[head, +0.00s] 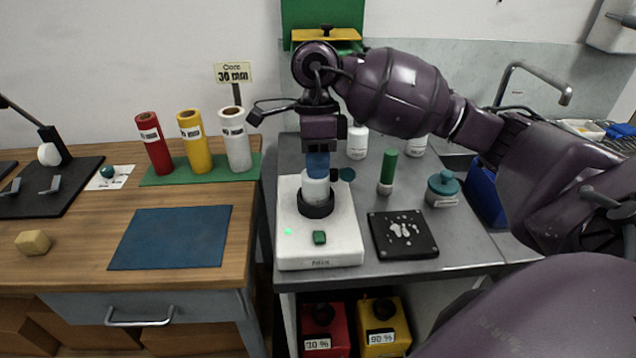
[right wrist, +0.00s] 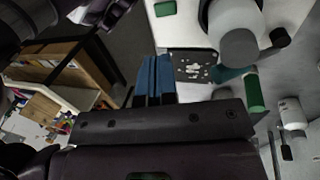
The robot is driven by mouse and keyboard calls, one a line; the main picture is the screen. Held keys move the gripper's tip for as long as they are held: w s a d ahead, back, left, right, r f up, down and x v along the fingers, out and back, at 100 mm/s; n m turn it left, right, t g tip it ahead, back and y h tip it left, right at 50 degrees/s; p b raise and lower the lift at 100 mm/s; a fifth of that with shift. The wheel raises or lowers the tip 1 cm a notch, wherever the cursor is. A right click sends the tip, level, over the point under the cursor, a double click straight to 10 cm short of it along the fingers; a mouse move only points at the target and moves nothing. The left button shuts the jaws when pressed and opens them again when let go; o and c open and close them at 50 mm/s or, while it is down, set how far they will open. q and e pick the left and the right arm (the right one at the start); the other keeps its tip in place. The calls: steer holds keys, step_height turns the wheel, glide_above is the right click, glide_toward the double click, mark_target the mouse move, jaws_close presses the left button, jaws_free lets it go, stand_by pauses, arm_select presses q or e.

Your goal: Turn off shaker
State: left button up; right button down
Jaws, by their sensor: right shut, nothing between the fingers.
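The shaker (head: 340,250) is a white box on the grey bench, with a lit green spot (head: 288,231) at its left front and a dark green button (head: 319,237) at its front. The button also shows in the right wrist view (right wrist: 165,8). A white container (head: 316,188) stands upright in a black holder (head: 316,208) on the shaker. My right gripper (head: 318,168) points down with its blue fingers (right wrist: 155,75) shut and empty. In the head view it overlaps the container's top; I cannot tell whether they touch. My left gripper is not in view.
A black plate with white pieces (head: 376,238) lies right of the shaker. A green-topped bottle (head: 388,170), white bottles (head: 357,142) and a teal-lidded jar (head: 441,188) stand behind it. Film rolls (head: 195,142) and a blue mat (head: 170,238) are on the wooden table.

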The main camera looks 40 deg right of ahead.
mark_target(320, 238)
steer(key=x, duration=1.2)
steer(key=shift+f, duration=0.25)
steer(key=shift+s+f, duration=0.1)
